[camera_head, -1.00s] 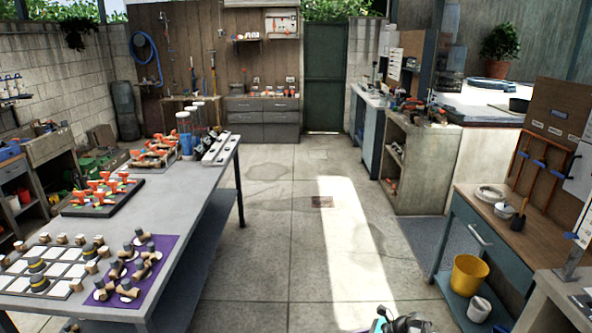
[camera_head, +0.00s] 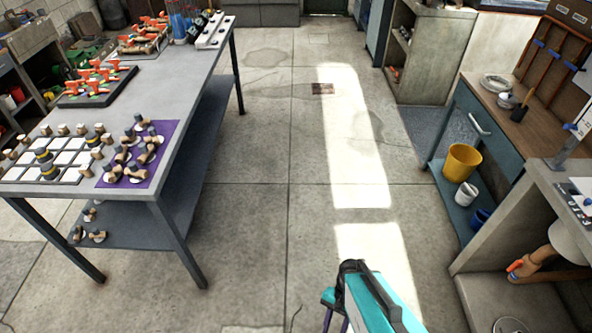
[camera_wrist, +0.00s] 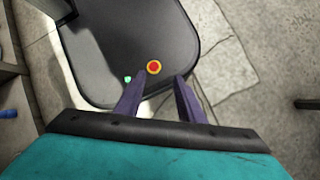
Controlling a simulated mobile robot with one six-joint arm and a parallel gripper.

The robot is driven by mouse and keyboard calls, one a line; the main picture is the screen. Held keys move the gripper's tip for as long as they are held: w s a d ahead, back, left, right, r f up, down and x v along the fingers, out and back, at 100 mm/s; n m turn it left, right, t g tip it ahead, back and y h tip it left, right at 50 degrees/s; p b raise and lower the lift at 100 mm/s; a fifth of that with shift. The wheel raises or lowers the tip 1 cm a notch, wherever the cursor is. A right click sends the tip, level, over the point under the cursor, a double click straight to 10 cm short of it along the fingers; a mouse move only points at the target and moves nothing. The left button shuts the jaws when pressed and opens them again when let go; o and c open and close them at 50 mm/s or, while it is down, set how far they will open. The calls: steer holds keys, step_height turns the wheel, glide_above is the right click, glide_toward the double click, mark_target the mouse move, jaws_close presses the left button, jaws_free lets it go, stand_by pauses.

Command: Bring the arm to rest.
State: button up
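My gripper (camera_head: 335,322) is at the bottom of the head view, below the teal and black end of my arm, with its purple fingers pointing down. In the wrist view my gripper (camera_wrist: 159,78) shows two purple fingers set apart with nothing between them. Behind the fingers is the dark top of my own base, with a red and yellow button and a small green light. The gripper holds nothing. I cannot tell its height above the base.
A grey table (camera_head: 205,75) stands at left, with a purple mat (camera_head: 113,178) and several small pieces. At right are a workbench (camera_head: 505,150) with a yellow bucket (camera_head: 463,162) underneath and a concrete shelf unit (camera_head: 545,185). The floor (camera_head: 255,215) between them is clear.

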steer(key=shift+s+d+r+n+h, duration=0.1)
steer(key=shift+d+n+h, duration=0.25)
steer(key=shift+d+n, duration=0.65)
steer(key=shift+s+d+n+h, duration=0.1)
steer(key=shift+d+n+h, duration=0.3)
steer(key=shift+n, duration=1)
steer(key=shift+d+r+n+h, duration=0.1)
steer(key=shift+d+n+h, duration=0.15)
steer(key=shift+d+n, duration=0.8)
steer(key=shift+a, duration=0.25)
